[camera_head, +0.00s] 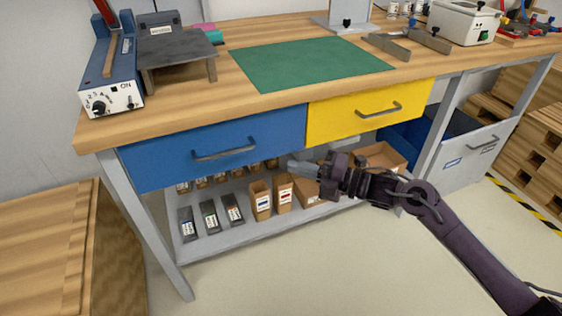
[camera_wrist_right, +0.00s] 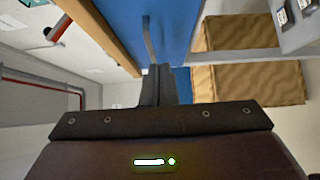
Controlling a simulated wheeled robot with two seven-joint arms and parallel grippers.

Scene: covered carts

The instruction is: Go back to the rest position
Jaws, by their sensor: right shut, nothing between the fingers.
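My right gripper (camera_head: 291,166) comes in from the right in the head view. It is shut and empty, in front of the workbench below the drawers. In the right wrist view its dark fingers (camera_wrist_right: 158,85) are together, with the blue drawer (camera_wrist_right: 165,25) behind them. In the head view the blue drawer (camera_head: 170,155) and the yellow drawer (camera_head: 345,115) are under the benchtop, each with a grey handle. The gripper is to the right of and below the blue drawer's handle (camera_head: 224,154) and appears apart from it. My left gripper is not in view.
The workbench (camera_head: 235,92) has a green mat (camera_head: 310,63) and a blue device (camera_head: 110,85) on top. Its lower shelf (camera_head: 240,228) holds small boxes. The floor in front is clear.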

